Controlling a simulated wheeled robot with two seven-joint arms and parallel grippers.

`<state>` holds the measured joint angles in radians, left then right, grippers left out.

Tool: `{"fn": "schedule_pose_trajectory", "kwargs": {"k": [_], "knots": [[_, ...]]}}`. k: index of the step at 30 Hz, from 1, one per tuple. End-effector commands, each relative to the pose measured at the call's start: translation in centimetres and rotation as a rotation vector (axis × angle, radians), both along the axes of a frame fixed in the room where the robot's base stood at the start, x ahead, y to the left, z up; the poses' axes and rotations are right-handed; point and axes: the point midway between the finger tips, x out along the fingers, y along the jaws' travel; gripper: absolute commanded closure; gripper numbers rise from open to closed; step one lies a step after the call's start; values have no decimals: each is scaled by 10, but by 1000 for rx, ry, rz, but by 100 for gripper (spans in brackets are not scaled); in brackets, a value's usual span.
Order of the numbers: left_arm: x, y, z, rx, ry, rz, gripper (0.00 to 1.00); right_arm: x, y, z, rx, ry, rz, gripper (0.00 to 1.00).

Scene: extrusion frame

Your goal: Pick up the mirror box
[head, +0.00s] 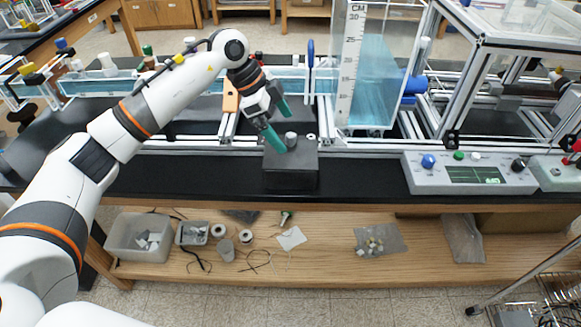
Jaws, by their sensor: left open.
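The mirror box appears to be the dark grey block (290,178) standing upright at the front of the black bench, with a small grey knob (291,139) on top. My left gripper (277,122) has teal fingertips spread apart and comes in from the upper left. Its lower fingertip is just above or at the top left of the box; I cannot tell whether it touches. The other fingertip is farther back. Nothing is between the fingers. My right gripper is not in view.
A clear water tank (372,85) with a ruler stands behind, right of the box. A grey control panel (468,173) sits farther right, below an aluminium frame (437,70). The black bench top (360,178) between box and panel is clear. A lower wooden shelf (330,262) holds small parts.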

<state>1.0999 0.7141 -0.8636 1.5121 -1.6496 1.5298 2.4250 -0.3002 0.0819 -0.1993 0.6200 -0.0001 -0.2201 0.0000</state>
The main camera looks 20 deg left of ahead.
Motion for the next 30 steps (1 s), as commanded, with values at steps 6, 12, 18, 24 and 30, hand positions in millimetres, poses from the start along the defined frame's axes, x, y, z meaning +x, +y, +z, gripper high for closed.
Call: {"fn": "schedule_pose_trajectory", "kwargs": {"k": [6,12,18,24,30], "knots": [[2,22,-6,96,50,78,0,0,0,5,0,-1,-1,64],[5,8,-38,93,50,74,0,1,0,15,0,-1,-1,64],[8,0,-57,91,46,74,0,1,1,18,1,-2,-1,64],[8,-10,-75,90,49,72,0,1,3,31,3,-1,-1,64],[11,-19,-101,90,45,73,0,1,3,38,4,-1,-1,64]]}}
